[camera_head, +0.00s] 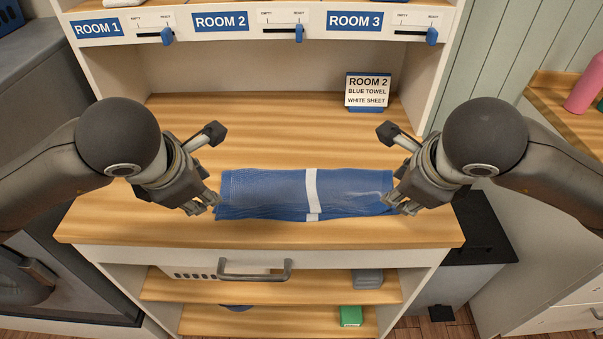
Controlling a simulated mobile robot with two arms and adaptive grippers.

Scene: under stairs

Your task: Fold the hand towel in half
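A blue hand towel (265,193) lies as a wide, low strip on the wooden counter, with a white band (312,188) across its middle. Its surface is a little wrinkled, and its layers cannot be told apart. My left gripper (213,166) is at the towel's left end, its two fingers spread apart. My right gripper (390,168) is at the right end, also spread. The lower finger of each gripper overlaps a towel end in view; whether they touch the cloth cannot be told. The fingers partly hide both ends.
The wooden counter (250,120) is clear behind the towel. A small sign (368,90) reading "ROOM 2, BLUE TOWEL, WHITE SHEET" stands at the back right. A drawer handle (255,275) juts out below the front edge.

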